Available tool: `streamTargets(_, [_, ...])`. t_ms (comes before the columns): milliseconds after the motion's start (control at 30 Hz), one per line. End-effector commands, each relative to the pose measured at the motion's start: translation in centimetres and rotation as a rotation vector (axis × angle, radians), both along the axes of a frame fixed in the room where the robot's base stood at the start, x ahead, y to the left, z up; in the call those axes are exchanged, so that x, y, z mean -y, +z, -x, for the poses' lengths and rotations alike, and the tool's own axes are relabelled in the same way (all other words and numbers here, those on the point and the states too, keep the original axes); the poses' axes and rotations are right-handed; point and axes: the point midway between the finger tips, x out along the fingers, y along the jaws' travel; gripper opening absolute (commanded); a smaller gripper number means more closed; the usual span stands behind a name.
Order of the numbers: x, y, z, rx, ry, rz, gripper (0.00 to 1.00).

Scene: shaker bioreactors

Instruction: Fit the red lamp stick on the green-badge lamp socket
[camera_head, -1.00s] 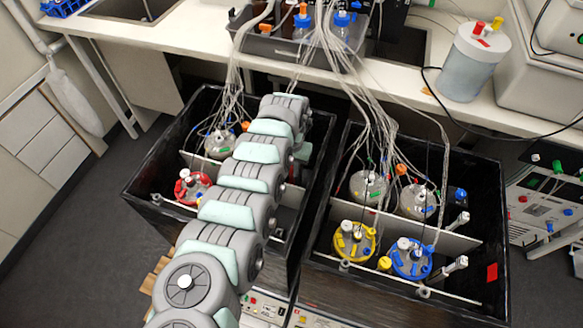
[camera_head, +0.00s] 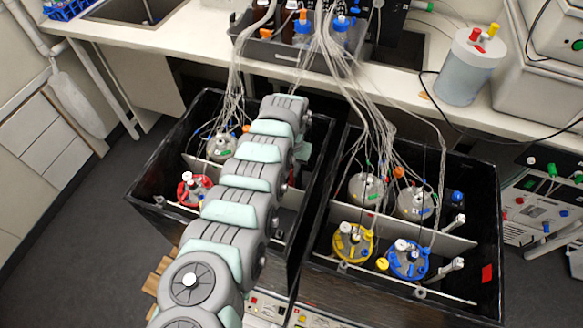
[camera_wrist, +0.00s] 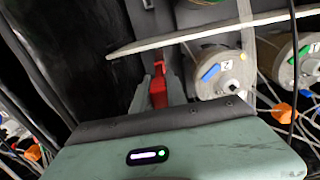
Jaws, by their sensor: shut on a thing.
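In the wrist view, my gripper (camera_wrist: 159,88) is shut on the red lamp stick (camera_wrist: 158,95), which stands out between the two grey fingers. The stick's far end points toward a pale partition edge (camera_wrist: 150,44) inside a black box. In the head view my arm covers most of the left box, and the gripper and stick are largely hidden behind it. I cannot make out the green badge or pick out its lamp socket in either view.
A grey-lidded vessel (camera_wrist: 222,70) is close to the right of the stick. The left black box (camera_head: 150,190) holds a red-ringed vessel (camera_head: 194,189). The right box (camera_head: 492,240) holds yellow-ringed (camera_head: 353,243) and blue-ringed (camera_head: 408,259) vessels. Tubing hangs above both boxes.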

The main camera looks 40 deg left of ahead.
Motion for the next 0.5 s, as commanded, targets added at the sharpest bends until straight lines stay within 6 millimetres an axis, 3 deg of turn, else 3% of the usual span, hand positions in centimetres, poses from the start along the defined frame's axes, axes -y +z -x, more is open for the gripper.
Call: streamTargets(500, [0.07, 0.85, -0.05, 0.0, -0.001, 0.0, 0.0])
